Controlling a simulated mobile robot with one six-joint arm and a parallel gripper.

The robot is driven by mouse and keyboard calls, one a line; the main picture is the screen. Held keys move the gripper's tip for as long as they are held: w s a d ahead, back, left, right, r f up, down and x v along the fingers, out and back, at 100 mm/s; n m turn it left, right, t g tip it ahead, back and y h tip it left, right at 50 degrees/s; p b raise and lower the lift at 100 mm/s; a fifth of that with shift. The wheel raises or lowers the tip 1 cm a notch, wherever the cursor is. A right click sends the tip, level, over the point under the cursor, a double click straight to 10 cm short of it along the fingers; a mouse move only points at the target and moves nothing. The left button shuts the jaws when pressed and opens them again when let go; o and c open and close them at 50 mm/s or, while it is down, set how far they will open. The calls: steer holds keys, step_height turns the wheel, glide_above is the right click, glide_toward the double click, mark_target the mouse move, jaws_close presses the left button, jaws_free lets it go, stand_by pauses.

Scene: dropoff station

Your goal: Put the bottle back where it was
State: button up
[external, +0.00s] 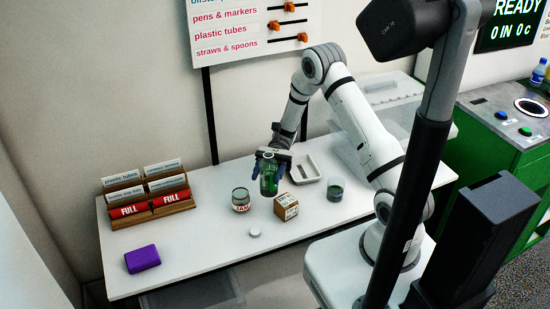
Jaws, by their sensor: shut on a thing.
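A green bottle (269,178) is held upright between the fingers of my gripper (268,170), over the middle of the white table. My gripper is shut on it. The bottle's lower end is between a glass jar (241,200) and a small brown box (286,207). I cannot tell whether its base touches the table or is a little above it.
The white table (195,245) also holds a white lid (255,232), a green cup (335,189), a white tray (304,168), a purple block (142,259) and a wooden card rack (148,196). The table's front left is mostly clear. A sign board (255,27) stands behind.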

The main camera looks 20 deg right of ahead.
steer(key=w+a+r+m+t+y+b, duration=0.1)
steer(key=w+a+m+t+y+b, duration=0.2)
steer(key=w+m+t, duration=0.35)
steer(key=w+a+r+m+t+y+b, duration=0.1)
steer(key=w+a+m+t+y+b, duration=0.3)
steer(key=w+t, duration=0.55)
steer(key=shift+w+d+f+g+p, duration=0.1)
steer(key=shift+w+f+g, duration=0.2)
steer(key=shift+f, duration=1.25)
steer(key=shift+w+f+g+p, duration=0.15)
steer(key=shift+f+g, duration=0.2)
steer(key=shift+f, duration=1.25)
steer(key=shift+w+d+f+g+p, duration=0.15)
steer(key=shift+f+g, duration=0.2)
steer(key=shift+f, duration=1.2)
steer(key=shift+a, duration=0.1)
steer(key=shift+f, duration=0.15)
steer(key=o, duration=1.1)
